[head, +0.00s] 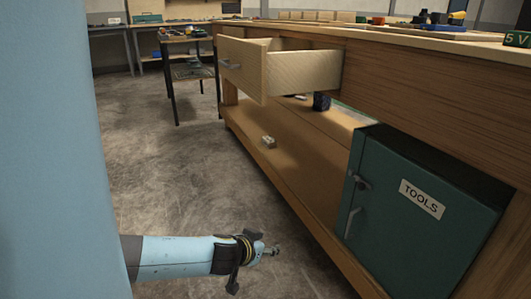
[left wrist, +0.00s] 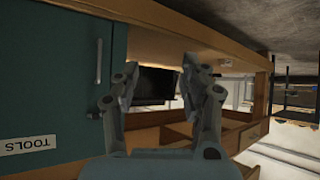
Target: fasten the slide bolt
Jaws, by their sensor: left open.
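The green tool cabinet (head: 450,235) with a TOOLS label stands on the bench's lower shelf at the right of the head view. Its door looks shut. A small dark bolt fitting (head: 361,182) sits on the door's left edge, above the bar handle (head: 352,222); I cannot tell its exact position. My left gripper (head: 270,251) is low over the floor, left of the cabinet and apart from it. In the left wrist view, my gripper's fingers (left wrist: 158,78) are spread and empty. The cabinet (left wrist: 45,90) and handle (left wrist: 98,62) appear upside down at left there. My right gripper is out of view.
A wooden drawer (head: 305,72) hangs open under the benchtop (head: 400,42). The lower shelf (head: 300,150) holds a small pale object (head: 268,141) and a dark object (head: 321,101). A small table (head: 188,58) stands behind. The floor (head: 170,180) is clear.

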